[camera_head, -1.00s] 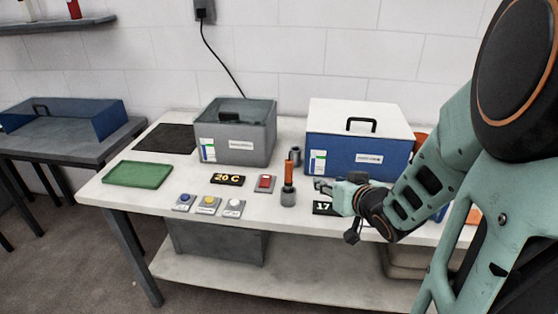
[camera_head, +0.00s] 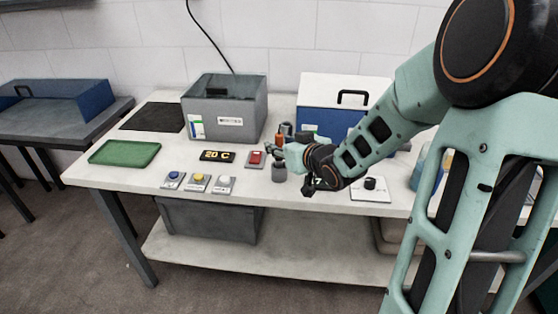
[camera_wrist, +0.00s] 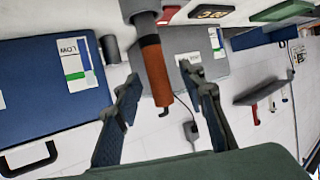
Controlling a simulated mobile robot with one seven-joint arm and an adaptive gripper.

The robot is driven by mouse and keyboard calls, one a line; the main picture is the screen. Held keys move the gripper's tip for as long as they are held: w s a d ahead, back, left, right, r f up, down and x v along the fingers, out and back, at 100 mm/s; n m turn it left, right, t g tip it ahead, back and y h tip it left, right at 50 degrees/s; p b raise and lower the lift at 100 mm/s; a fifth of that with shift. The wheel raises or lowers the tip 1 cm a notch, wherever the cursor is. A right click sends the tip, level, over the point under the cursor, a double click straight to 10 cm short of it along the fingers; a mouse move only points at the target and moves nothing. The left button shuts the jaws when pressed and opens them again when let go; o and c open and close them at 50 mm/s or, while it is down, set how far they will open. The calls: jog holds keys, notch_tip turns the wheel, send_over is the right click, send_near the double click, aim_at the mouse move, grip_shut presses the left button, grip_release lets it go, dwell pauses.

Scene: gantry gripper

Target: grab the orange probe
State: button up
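The orange probe (camera_head: 279,139) stands upright in a grey holder (camera_head: 279,173) on the white table. In the wrist view the picture is upside down, so the orange probe (camera_wrist: 156,72) hangs from the grey holder (camera_wrist: 140,8) at the top. My gripper (camera_head: 286,147) is at the probe's height, reaching in from the right. In the wrist view my gripper (camera_wrist: 159,78) is open, with one finger on each side of the probe and visible gaps to both. The probe's far side is hidden.
A grey box (camera_head: 215,128) and a blue box with a white lid (camera_head: 325,118) stand behind. A red switch (camera_head: 255,160), a 20 C display (camera_head: 217,156) and several buttons (camera_head: 198,182) lie left of the holder. A green tray (camera_head: 125,152) is farther left.

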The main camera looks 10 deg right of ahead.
jog(key=shift+w+a+f, duration=0.15)
jog(key=shift+w+f, duration=0.2)
jog(key=shift+w, duration=0.3)
jog(key=shift+c, duration=0.5)
grip_shut()
jog(key=shift+r, duration=0.1)
